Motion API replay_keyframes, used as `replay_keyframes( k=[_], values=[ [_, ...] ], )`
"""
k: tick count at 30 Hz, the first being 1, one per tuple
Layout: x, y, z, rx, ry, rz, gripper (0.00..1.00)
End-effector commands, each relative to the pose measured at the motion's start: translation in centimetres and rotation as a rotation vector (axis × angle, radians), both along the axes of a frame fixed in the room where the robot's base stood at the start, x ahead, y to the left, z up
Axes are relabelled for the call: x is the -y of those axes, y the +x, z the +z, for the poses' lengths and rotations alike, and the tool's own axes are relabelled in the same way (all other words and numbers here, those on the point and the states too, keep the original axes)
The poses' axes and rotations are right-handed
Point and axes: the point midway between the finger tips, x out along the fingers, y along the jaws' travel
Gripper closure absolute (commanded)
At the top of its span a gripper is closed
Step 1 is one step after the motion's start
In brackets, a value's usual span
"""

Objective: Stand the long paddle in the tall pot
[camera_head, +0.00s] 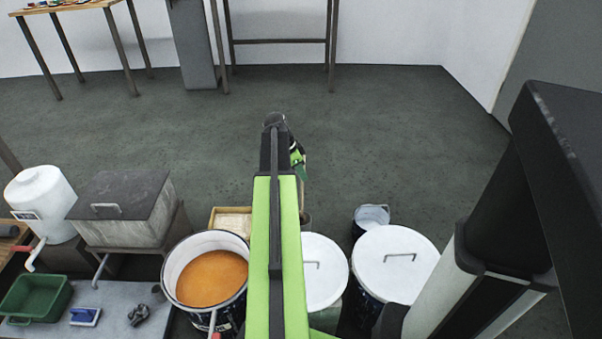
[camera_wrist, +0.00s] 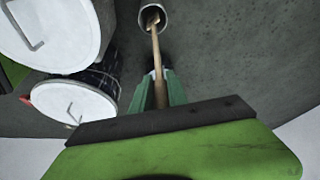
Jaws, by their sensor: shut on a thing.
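My gripper (camera_wrist: 160,88) is shut on the long paddle (camera_wrist: 156,58), a thin pale wooden stick, in the wrist view. The paddle runs from between the green fingers up to the top of that view. Its far end overlaps the round mouth of the tall pot (camera_wrist: 142,24), a grey cylinder. I cannot tell how deep the end is in the pot. In the head view my arm hides most of the gripper and the paddle. Only a small part of the gripper (camera_head: 300,165) shows at the arm's right side.
White-lidded drums (camera_head: 322,272) (camera_head: 395,262) stand right of my arm, with a small bucket (camera_head: 371,216) behind. An open pot of orange liquid (camera_head: 211,277) stands left. A grey box (camera_head: 125,208) and green tray (camera_head: 35,299) are farther left. The floor beyond is clear.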

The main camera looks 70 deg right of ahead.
Motion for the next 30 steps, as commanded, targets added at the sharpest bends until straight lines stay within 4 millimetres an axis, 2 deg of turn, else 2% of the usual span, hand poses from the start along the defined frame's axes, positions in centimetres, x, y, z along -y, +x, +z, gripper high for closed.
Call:
replay_keyframes(
  k=[1,15,26,27,30],
  values=[
    [0.0,0.0,-1.0,0.000,0.000,0.000,1.00],
    [0.0,0.1,-5.1,0.000,0.000,0.001,1.00],
    [0.0,0.1,-5.4,0.000,0.000,0.001,1.00],
    [0.0,0.1,-5.4,0.000,0.000,0.001,0.79],
    [0.0,0.1,-5.4,0.000,0.000,0.001,0.66]
  ],
)
